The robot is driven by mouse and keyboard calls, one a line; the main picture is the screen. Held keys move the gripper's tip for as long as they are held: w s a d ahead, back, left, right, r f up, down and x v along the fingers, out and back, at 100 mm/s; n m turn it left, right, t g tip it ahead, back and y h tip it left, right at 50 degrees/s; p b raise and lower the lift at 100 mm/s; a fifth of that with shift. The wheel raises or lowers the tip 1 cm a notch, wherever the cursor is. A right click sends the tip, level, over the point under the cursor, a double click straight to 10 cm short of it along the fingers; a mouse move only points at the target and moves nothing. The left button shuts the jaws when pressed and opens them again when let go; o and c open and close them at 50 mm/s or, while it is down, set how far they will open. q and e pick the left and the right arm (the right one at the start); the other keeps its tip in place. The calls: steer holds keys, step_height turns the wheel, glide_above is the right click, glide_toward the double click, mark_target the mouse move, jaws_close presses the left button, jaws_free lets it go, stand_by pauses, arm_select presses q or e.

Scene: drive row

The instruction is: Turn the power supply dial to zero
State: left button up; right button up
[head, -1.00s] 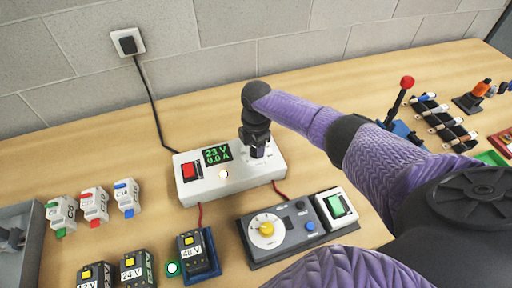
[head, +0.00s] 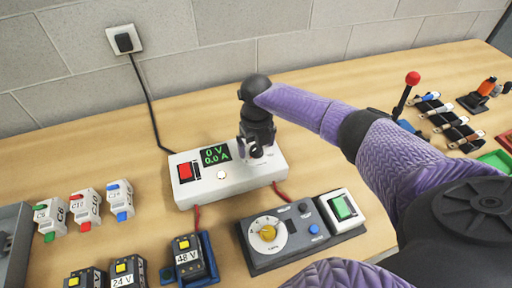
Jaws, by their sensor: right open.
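The white power supply (head: 232,187) stands on the bench in the middle of the head view. Its display (head: 215,155) reads 0 V and 0.0 A in green. A red switch (head: 185,172) is at its left end, and a small round white light (head: 222,174) is on its front. My right gripper (head: 251,152) points down over the right part of the power supply, where it hides most or all of the dial. Its jaws are open; whether they touch the dial I cannot tell. My left gripper is not in view.
A grey panel with a yellow knob (head: 268,233) and a green switch (head: 342,207) lies in front. Breakers (head: 85,208) and a 48 V module (head: 188,258) stand left. A red-knobbed lever (head: 412,78) stands right. A black cord (head: 150,100) runs to the wall socket.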

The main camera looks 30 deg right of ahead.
mark_target(257, 148)
steer(key=shift+r, duration=0.15)
step_height(257, 148, up, 7)
steer(key=p, duration=0.6)
steer(key=shift+p, duration=0.3)
